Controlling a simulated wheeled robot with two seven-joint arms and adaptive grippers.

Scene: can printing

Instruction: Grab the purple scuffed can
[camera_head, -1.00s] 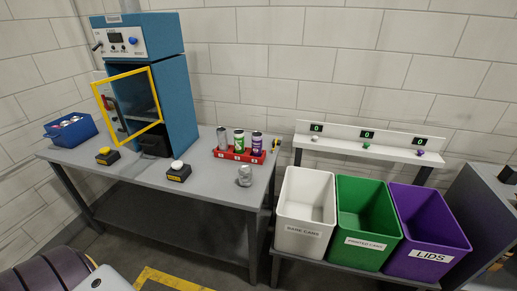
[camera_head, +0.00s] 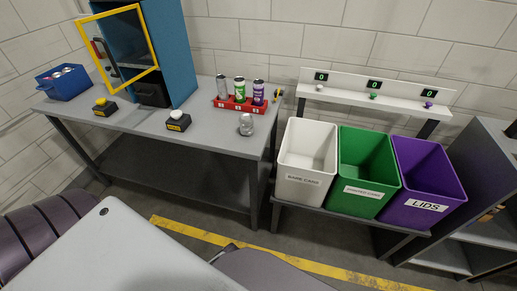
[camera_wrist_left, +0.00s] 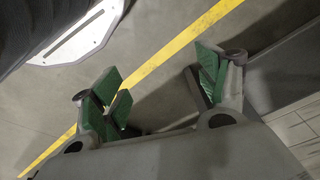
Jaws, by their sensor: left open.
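The purple can (camera_head: 258,92) stands upright in the right slot of a red rack (camera_head: 240,107) on the grey table, in the head view. A green can (camera_head: 239,90) and a bare grey can (camera_head: 222,87) stand beside it in the rack. Scuffs are too small to make out. My left gripper (camera_wrist_left: 160,95) shows in the left wrist view, open and empty, with green finger pads apart over the floor. It is far from the cans. My right gripper is not in view.
A crumpled-looking silver can (camera_head: 246,125) stands at the table's front right. Two button boxes (camera_head: 178,122) and a blue machine (camera_head: 170,50) with an open yellow-framed door are left. White (camera_head: 308,160), green and purple bins stand right of the table.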

